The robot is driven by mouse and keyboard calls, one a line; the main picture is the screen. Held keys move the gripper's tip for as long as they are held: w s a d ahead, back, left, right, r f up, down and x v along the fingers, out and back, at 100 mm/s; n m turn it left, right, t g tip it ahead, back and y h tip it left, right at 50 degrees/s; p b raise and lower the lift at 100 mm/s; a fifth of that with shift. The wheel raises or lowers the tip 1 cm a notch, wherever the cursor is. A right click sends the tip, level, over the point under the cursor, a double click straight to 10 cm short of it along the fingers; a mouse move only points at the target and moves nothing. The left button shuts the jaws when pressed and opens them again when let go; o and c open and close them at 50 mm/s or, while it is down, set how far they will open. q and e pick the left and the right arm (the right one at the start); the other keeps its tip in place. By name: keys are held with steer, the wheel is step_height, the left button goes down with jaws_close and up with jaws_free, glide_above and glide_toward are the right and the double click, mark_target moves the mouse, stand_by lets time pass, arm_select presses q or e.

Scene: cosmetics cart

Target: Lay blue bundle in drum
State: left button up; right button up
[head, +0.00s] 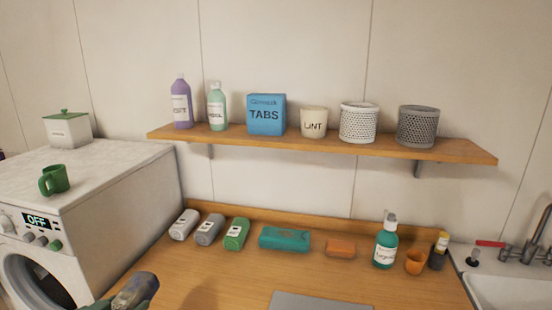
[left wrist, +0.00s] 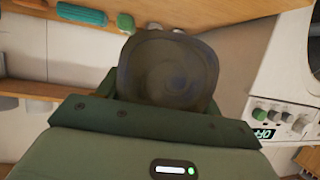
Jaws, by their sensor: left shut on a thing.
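The blue bundle (head: 133,291) shows as a grey-blue roll at the bottom edge of the head view. Its rolled, spiral end (left wrist: 168,70) fills the middle of the left wrist view. My left gripper (head: 120,302) is green and shut on the bundle. The white washing machine (head: 100,195) stands at the left, with its round drum opening (head: 48,288) dark and partly cut off by the frame. The gripper and bundle are to the right of the opening, outside it. My right gripper is not in view.
Several bottles, a teal pack (head: 284,238) and an orange block (head: 340,248) line the back of the wooden counter (head: 205,285). A loaded shelf (head: 300,142) hangs above. A sink (head: 510,288) is at the right.

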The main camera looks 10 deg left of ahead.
arm_select(q)
steer(key=s+d+r+b, duration=0.1)
steer(key=d+r+b, duration=0.1)
steer(key=d, duration=0.8)
steer(key=s+d+r+b, duration=0.1)
steer(key=d+r, duration=0.4)
steer(key=d, duration=0.5)
steer(key=shift+d+b, duration=0.25)
steer(key=shift+b, duration=0.2)
